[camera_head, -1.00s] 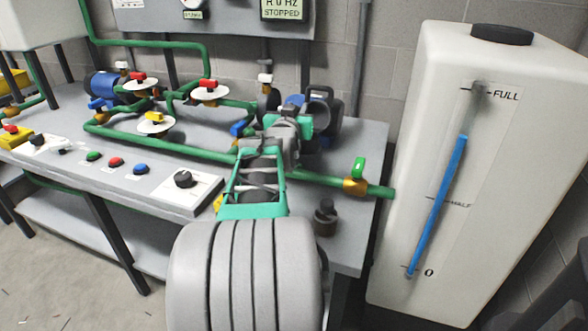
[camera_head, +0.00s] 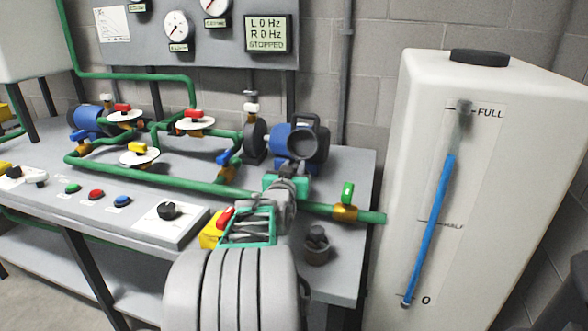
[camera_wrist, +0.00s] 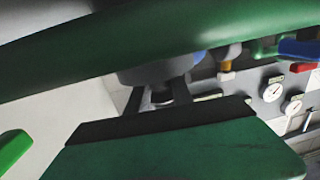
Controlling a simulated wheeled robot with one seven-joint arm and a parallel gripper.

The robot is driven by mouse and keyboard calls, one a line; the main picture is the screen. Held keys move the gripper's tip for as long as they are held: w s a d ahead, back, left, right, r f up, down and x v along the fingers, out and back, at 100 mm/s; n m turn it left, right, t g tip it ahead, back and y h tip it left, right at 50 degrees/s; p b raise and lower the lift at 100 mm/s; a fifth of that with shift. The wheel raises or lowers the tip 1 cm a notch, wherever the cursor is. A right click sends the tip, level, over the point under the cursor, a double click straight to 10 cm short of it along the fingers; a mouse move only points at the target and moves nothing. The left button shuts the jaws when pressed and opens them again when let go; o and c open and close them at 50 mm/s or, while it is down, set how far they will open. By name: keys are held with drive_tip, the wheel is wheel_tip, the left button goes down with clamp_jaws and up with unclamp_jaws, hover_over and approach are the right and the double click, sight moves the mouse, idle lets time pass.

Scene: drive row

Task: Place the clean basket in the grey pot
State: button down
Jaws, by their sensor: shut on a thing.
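My gripper (camera_head: 285,188) is in front of the green pipe at the right of the bench, below the pump. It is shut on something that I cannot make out. In the wrist view, a green finger with a dark pad (camera_wrist: 160,121) fills the lower part. A small dark grey pot-like vessel (camera_head: 317,252) stands on the bench just right of my gripper, with a knobbed piece showing at its top. I cannot tell whether this is the grey pot. I cannot clearly make out the clean basket in either view.
A blue pump (camera_head: 284,138) with a dark round opening stands behind my gripper. A green-handled valve (camera_head: 347,205) is close on the right, before the white tank (camera_head: 385,230). A yellow box (camera_head: 211,232) with a red lever is close on the left.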

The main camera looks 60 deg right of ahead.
drive_tip(key=c, duration=1.1)
unclamp_jaws()
drive_tip(key=shift+f, duration=0.1)
drive_tip(key=shift+a+r+p, duration=0.1)
drive_tip(key=shift+r+p, duration=0.2)
drive_tip(key=v, duration=0.6)
drive_tip(key=p+v, duration=0.1)
drive_tip(key=v, duration=0.4)
drive_tip(key=shift+s+a+f, duration=0.15)
drive_tip(key=shift+a+f, duration=0.05)
drive_tip(key=shift+a, duration=0.15)
